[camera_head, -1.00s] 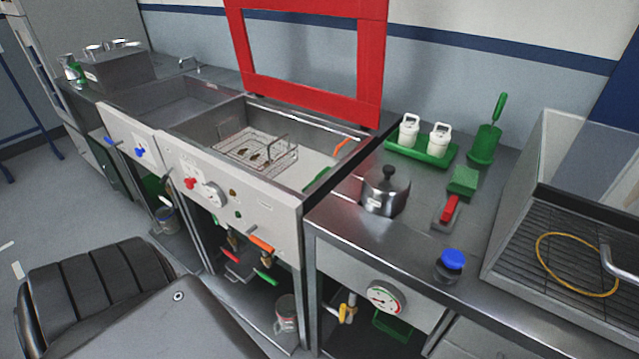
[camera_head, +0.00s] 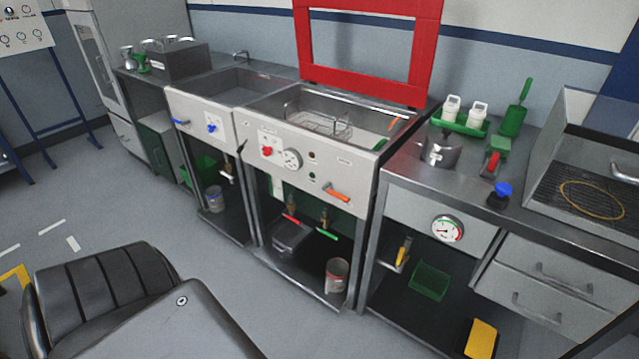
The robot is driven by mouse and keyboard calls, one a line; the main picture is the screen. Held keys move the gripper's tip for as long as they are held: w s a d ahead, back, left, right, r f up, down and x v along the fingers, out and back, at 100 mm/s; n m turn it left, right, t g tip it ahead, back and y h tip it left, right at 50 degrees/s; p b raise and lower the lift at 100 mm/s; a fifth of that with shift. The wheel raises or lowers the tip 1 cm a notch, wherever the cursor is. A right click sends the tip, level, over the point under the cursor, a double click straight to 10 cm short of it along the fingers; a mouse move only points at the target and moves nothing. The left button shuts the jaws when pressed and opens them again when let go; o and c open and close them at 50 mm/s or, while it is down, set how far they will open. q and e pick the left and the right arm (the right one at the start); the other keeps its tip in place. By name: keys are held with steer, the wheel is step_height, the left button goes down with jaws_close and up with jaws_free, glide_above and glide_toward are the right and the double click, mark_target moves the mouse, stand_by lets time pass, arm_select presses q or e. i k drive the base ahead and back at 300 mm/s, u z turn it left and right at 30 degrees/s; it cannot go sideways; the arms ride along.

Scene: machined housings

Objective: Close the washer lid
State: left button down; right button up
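The washer is a steel basin unit with a pale front panel (camera_head: 300,160) carrying a red knob, a round dial and an orange handle. Its lid is the red square frame (camera_head: 364,78), which stands upright along the back edge of the basin, so the washer is open. The lid's top edge is cut off by the picture. A wire basket (camera_head: 318,122) lies inside the basin. Neither of my grippers shows in the head view.
A steel counter right of the washer holds a metal pot (camera_head: 440,150), a green tray (camera_head: 458,123) with white containers and a blue-topped item (camera_head: 500,194). A second basin (camera_head: 235,85) adjoins on the left. My black padded body part fills the lower left; grey floor lies beyond.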

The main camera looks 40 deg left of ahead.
mark_target(429, 13)
steer(key=k, duration=0.15)
steer(key=u, duration=0.75)
